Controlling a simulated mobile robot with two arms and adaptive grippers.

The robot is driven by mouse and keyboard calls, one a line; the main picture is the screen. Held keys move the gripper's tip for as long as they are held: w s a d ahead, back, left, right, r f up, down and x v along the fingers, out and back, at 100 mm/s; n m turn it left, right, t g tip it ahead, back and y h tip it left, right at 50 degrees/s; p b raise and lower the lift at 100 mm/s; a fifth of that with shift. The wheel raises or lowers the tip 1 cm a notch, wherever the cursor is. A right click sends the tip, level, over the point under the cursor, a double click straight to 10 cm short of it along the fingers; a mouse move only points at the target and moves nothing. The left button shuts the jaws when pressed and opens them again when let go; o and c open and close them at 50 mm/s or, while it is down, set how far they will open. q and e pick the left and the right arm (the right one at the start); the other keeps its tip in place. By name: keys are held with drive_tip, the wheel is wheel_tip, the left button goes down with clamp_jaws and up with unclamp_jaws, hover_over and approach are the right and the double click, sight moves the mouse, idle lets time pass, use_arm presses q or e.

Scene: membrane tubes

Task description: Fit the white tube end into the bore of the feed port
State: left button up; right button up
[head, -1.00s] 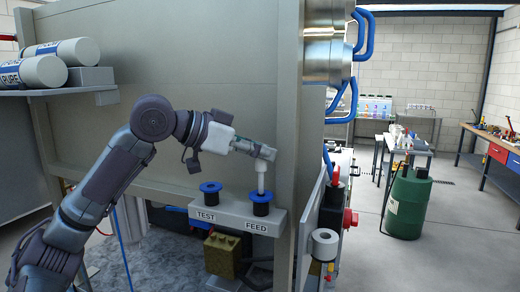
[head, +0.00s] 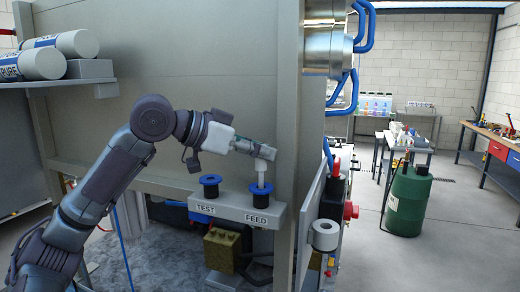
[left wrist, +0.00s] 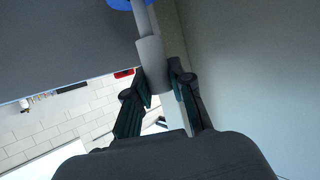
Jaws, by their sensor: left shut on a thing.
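The white tube (head: 261,173) hangs upright from my left gripper (head: 264,152), which is shut on its upper part. The tube's lower end is hidden inside the blue ring of the feed port (head: 261,200), above the FEED label. It appears to be in the bore; how deep I cannot see. In the left wrist view, the tube (left wrist: 152,62) runs between the fingers of my left gripper (left wrist: 160,96) up to the blue ring (left wrist: 121,4) at the top edge. My right gripper is not in view.
The test port (head: 209,191), with a blue ring, stands left of the feed port on the same grey bracket (head: 232,213). A large grey panel (head: 190,65) rises close behind my arm.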

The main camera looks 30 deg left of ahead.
use_arm(q)
drive_tip(key=shift+f+b, duration=0.8)
drive_tip(key=shift+f, duration=0.3)
drive_tip(key=o, duration=0.9)
drive_tip(key=shift+c, duration=0.2)
drive_tip(key=v, duration=1.2)
drive_tip(key=shift+s, duration=0.1)
